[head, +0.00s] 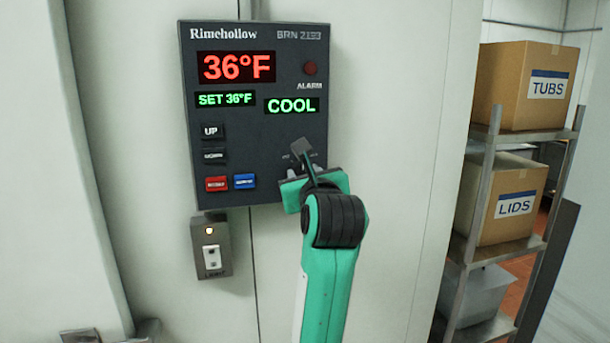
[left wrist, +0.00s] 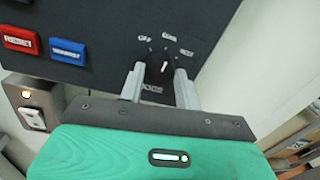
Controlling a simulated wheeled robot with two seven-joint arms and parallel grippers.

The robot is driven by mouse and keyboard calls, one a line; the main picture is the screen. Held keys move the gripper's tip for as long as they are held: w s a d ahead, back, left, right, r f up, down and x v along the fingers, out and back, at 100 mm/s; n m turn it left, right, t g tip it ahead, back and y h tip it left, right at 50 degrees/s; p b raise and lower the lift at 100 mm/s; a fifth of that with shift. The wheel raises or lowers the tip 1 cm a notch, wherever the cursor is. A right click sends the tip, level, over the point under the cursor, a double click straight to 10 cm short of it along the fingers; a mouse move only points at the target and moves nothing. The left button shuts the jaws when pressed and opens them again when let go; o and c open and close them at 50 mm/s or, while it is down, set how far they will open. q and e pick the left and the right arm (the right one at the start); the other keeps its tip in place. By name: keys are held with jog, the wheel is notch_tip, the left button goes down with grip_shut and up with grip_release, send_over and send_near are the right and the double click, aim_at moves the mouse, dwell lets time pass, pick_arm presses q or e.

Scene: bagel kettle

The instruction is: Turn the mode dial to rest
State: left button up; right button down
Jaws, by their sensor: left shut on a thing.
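The dark control panel (head: 258,130) is on a pale wall, with its display reading "COOL" (head: 291,105). The black mode dial (left wrist: 166,66) shows in the left wrist view, its white mark pointing roughly up toward the middle label. Labels around it look like "OFF", "COOL" and, on the right, probably "REST", though that one is blurred. My left gripper (left wrist: 160,74) has a finger on each side of the dial and is shut on it. In the head view my left gripper (head: 309,178) covers the panel's lower right corner and hides most of the dial. My right gripper is not in view.
Up and down buttons (head: 213,131) and red and blue buttons (head: 245,181) are left of the dial. A small switch box (head: 210,258) with a lit lamp is below the panel. A metal shelf (head: 490,255) with boxes stands at the right.

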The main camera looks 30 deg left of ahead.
pick_arm(q)
jog(key=m+p, duration=0.2)
jog(key=m, duration=0.1)
jog(key=shift+r, duration=0.15)
jog(key=shift+m+g+p, duration=0.3)
jog(key=shift+m+p, duration=0.6)
jog(key=shift+m, duration=0.3)
jog(key=shift+w+m+p, duration=0.1)
jog(key=shift+m+p, duration=0.95)
jog(key=shift+m, duration=0.35)
jog(key=o, duration=1)
jog(key=shift+d, duration=0.1)
